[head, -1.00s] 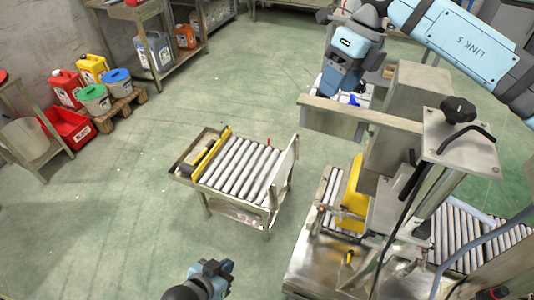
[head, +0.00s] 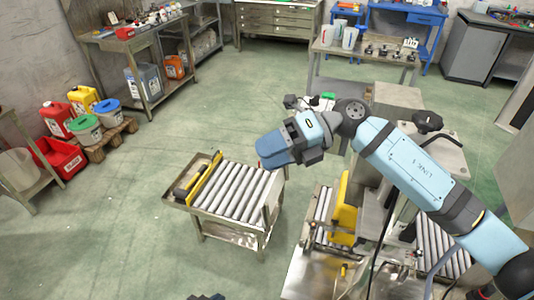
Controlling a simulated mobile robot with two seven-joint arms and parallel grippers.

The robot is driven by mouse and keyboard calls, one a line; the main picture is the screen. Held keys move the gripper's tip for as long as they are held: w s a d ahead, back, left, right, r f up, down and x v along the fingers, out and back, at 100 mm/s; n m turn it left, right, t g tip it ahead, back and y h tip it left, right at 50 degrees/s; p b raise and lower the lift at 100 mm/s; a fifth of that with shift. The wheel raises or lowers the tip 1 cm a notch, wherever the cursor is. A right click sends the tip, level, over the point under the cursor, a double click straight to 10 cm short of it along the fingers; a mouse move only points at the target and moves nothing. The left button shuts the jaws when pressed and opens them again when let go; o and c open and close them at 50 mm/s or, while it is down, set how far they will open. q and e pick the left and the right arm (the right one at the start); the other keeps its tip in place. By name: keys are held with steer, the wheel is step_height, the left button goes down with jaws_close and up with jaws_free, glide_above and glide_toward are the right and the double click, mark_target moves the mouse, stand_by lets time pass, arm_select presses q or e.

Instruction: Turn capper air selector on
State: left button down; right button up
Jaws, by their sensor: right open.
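The metal machine with a top plate (head: 450,155), a black knob (head: 428,121) and a yellow guard (head: 343,208) stands at the right in the head view; it looks like the capper. I cannot make out its air selector; my right arm covers part of the machine. My right gripper (head: 268,153) reaches in from the right, past the machine. It points left above the far right corner of the small roller table, open and with nothing seen in it. Only a dark sliver of my left arm (head: 206,297) shows at the bottom edge; its jaws cannot be made out.
A small roller table (head: 185,208) stands left of the machine, and a roller conveyor (head: 455,262) runs along its right side. A bench with jugs (head: 400,57) stands behind. Canisters and buckets (head: 87,128) sit at the left. The green floor between is clear.

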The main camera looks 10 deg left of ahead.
steer(key=y, duration=0.1)
steer(key=m+y, duration=0.1)
steer(key=shift+s+a+r+y, duration=0.15)
steer(key=shift+s+r+y, duration=0.05)
steer(key=shift+s+y, duration=0.2)
steer(key=shift+m, duration=0.3)
